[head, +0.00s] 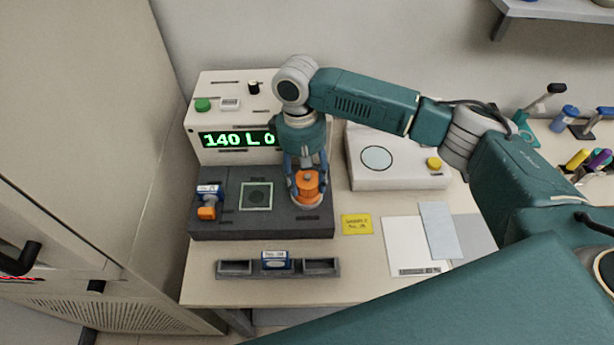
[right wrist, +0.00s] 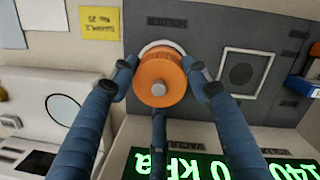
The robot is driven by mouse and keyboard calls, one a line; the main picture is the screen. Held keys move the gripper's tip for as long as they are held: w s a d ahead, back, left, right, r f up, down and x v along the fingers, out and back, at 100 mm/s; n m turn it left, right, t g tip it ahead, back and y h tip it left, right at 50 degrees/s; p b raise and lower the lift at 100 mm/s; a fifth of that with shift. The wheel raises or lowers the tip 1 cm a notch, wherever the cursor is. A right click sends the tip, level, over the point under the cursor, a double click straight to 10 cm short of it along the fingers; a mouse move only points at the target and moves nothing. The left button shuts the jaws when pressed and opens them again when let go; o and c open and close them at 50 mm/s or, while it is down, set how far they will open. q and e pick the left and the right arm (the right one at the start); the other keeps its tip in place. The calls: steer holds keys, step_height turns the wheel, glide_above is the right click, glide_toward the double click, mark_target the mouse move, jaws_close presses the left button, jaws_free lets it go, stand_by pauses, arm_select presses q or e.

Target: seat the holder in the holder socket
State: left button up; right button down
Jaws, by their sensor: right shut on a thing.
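The orange round holder (head: 307,182) with a metal knob is at the right end of the dark grey block (head: 225,228). My right gripper (head: 308,187) comes from above with its blue fingers shut on it. In the right wrist view the holder (right wrist: 158,78) is between the fingertips of the right gripper (right wrist: 164,76). A pale ring, the holder socket (right wrist: 150,45), shows behind the holder, beside a label on the block. The holder hides most of the ring. I cannot tell whether it is fully down in the socket. My left gripper is not in view.
A lit display unit (head: 215,115) stands behind the block. A blue-white part with an orange front (head: 207,205) and a framed square (head: 257,196) are on the block. A slotted rack (head: 325,267) is in front. A white device (head: 400,178) and yellow note (head: 357,225) are to the right.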

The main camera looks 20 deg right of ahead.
stand_by(0.3)
steer(key=c, duration=0.9)
jaws_free()
steer(key=shift+f, duration=0.1)
steer(key=r, duration=0.4)
steer(key=w+r+b, duration=0.1)
steer(key=r, duration=0.3)
steer(key=r+b, duration=0.1)
steer(key=r, duration=0.3)
steer(key=shift+w+a+r, duration=0.1)
steer(key=shift+w+a, duration=0.05)
steer(key=shift+a, duration=0.1)
